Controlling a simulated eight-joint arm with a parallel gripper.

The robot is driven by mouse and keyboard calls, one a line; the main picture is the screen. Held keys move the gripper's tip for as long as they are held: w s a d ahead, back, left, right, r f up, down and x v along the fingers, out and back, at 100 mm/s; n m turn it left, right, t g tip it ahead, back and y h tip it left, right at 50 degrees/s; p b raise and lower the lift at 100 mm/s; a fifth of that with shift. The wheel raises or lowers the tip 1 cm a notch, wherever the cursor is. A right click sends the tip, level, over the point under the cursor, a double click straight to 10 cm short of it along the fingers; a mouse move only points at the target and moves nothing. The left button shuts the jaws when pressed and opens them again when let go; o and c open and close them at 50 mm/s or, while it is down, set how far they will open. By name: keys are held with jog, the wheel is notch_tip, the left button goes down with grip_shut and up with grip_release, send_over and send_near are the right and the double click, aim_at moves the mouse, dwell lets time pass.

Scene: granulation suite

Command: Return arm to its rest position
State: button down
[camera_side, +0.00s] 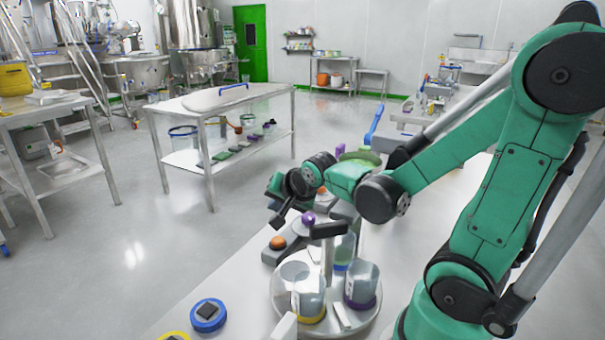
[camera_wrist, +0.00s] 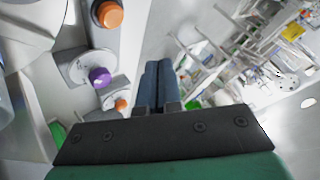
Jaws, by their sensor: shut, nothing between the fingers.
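My gripper (camera_side: 279,216) is at the end of my green and black arm, above the work table and left of the arm's column in the side view. It points down and to the left, apart from the things below it. In the wrist view its two dark blue fingers (camera_wrist: 159,70) lie side by side, shut, with nothing seen between them. The black bracket of the gripper hides the lower part of that view.
A round stand (camera_side: 280,310) with clear beakers (camera_side: 308,292) is below my gripper. An orange knob (camera_side: 277,242) and a purple knob (camera_side: 308,218) are close by. A blue round piece (camera_side: 208,315) lies nearer the front. A steel table (camera_side: 180,107) stands across open floor.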

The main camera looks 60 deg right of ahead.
jog(key=s+a+r+n+y, duration=0.1)
jog(key=s+a+n+y, duration=0.1)
jog(key=a+n, duration=0.3)
jog(key=s+a+r+n+g+y, duration=0.1)
jog(key=s+a+r+n, duration=0.1)
jog(key=a+n, duration=0.4)
jog(key=s+n, duration=0.1)
jog(key=n, duration=0.1)
jog(key=shift+n+y, duration=0.4)
jog(key=w+d+r+n+g, duration=0.2)
jog(key=d+n, duration=0.3)
jog(key=n, duration=0.4)
jog(key=w+d+r+n+g, duration=0.2)
jog(key=d+n+g, duration=0.3)
jog(key=n, duration=0.4)
jog(key=shift+w+d+r, duration=0.35)
jog(key=shift+w+d, duration=0.4)
jog(key=shift+w, duration=0.1)
jog(key=shift+f, duration=0.1)
